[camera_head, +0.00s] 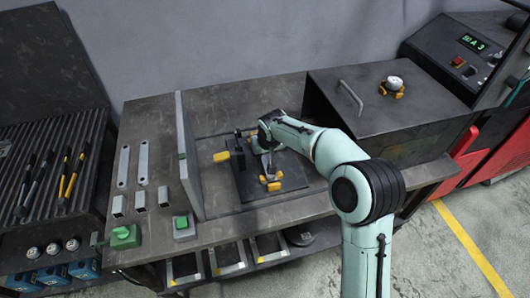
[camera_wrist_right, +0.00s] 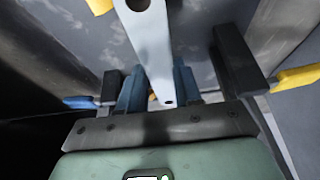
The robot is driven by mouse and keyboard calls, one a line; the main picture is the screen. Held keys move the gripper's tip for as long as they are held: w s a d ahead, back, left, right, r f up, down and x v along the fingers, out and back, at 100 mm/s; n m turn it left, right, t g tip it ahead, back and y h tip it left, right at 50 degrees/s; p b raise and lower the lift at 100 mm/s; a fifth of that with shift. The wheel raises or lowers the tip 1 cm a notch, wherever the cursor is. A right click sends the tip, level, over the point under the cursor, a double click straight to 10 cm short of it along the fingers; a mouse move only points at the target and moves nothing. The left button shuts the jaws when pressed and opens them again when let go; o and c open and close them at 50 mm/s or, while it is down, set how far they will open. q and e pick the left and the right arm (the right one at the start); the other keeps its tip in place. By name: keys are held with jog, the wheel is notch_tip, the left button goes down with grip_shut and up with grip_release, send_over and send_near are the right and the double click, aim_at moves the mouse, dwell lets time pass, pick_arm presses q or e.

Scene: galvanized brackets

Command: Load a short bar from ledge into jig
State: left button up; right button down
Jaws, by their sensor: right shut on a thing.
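My right gripper (camera_head: 265,146) reaches down over the jig (camera_head: 292,176), a dark plate with black blocks and yellow-handled clamps. It is shut on a light grey flat bar with a hole. In the right wrist view the bar (camera_wrist_right: 152,48) stands out between the fingers (camera_wrist_right: 158,90). In the head view the arm and gripper partly hide it, and I cannot tell whether it touches the jig. Two long grey bars (camera_head: 143,162) and several short grey pieces (camera_head: 140,200) are at the left of the bench. My left gripper is out of view.
An upright grey panel (camera_head: 188,150) divides the bench between the bars and the jig. A green button box (camera_head: 183,226) is at the front edge. A dark cabinet with a handle (camera_head: 350,97) stands right of the jig. A tool rack (camera_head: 50,165) is at the far left.

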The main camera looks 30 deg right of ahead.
jog(key=shift+f+b, duration=0.3)
jog(key=shift+f, duration=0.1)
jog(key=c, duration=0.8)
grip_release()
jog(key=p+v, duration=0.1)
jog(key=v, duration=1.2)
jog(key=shift+w, duration=0.1)
jog(key=shift+f, duration=0.1)
